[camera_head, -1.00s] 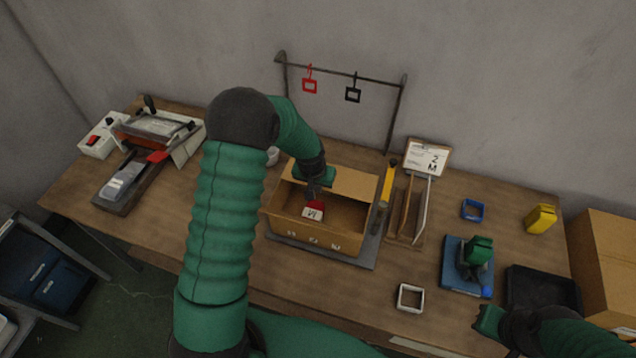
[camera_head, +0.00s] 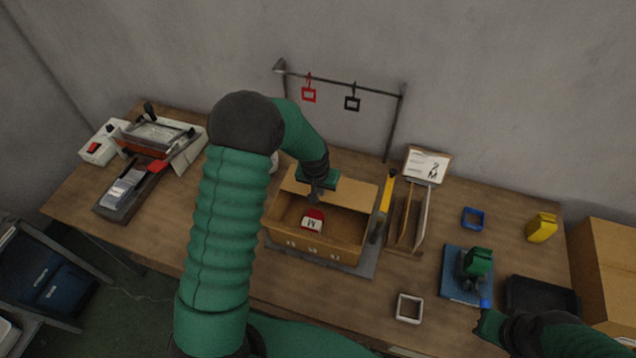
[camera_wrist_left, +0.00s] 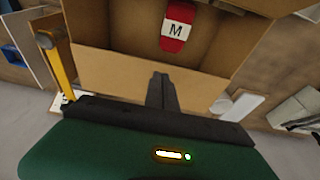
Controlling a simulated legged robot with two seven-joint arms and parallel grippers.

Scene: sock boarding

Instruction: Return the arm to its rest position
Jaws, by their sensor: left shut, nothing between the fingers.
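My left gripper (camera_head: 315,196) is above the back part of the open cardboard box (camera_head: 342,244). Its fingers are shut and empty; in the left wrist view the closed fingers (camera_wrist_left: 162,92) show in front of the box's flap (camera_wrist_left: 120,75). A red packet with a white label marked M (camera_head: 312,220) lies inside the box, apart from the fingers. It also shows in the left wrist view (camera_wrist_left: 178,27). My right gripper (camera_head: 488,322) is at the lower right, by the table's front edge; its fingers are too unclear to read.
A yellow-handled tool (camera_head: 386,194) and an upright rack (camera_head: 408,222) stand right of the box. A rail with red and black tags (camera_head: 352,103) is behind it. A green device (camera_head: 474,266) on a blue base, a black tray (camera_head: 540,296) and a press (camera_head: 150,145) also occupy the table.

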